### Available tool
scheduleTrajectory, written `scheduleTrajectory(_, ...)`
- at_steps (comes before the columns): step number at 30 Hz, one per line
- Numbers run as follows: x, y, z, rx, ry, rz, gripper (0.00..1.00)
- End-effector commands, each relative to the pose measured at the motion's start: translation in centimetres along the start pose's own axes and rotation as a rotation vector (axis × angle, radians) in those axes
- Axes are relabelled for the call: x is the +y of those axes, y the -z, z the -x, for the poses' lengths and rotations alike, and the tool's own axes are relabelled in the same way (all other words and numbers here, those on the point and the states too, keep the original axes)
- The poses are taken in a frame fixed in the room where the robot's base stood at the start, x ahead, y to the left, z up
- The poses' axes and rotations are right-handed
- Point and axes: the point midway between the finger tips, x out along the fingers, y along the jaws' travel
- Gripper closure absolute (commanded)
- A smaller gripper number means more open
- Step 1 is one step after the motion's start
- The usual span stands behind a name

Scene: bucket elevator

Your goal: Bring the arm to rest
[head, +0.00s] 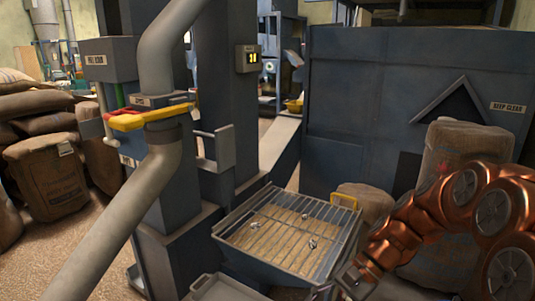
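My copper-coloured arm enters from the right edge and bends down toward the bottom of the head view. My gripper (338,288) is at the lower end of it, beside the near right corner of the grated hopper (232,228). The fingers are small, dark and partly cut off by the bottom edge, so I cannot see whether they are open or shut, or whether they hold anything. A few small shiny pieces lie on the hopper's grate over grain-coloured material.
A grey tray (228,289) sits at the bottom edge. The elevator column (227,100) and a slanted pipe (120,222) with a yellow-and-red handle (148,117) stand left. Stuffed sacks (45,175) are at far left; another sack (455,150) stands behind my arm, before a dark bin (350,90).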

Motion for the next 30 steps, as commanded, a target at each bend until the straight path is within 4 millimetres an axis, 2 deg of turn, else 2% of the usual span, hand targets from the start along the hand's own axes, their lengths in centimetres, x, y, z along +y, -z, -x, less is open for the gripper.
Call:
scheduleTrajectory(1,0.3,-1.9,0.6,0.026,-0.032,0.035,0.32)
scheduleTrajectory(3,1.1,-3.5,0.7,0.059,-0.075,0.081,0.32)
scheduleTrajectory(12,5.0,-9.6,1.9,0.193,-0.259,0.270,0.32)
scheduleTrajectory(24,11.0,-15.6,5.1,0.368,-0.496,0.508,0.32)
scheduleTrajectory(30,13.5,-17.2,6.8,0.440,-0.593,0.601,0.32)
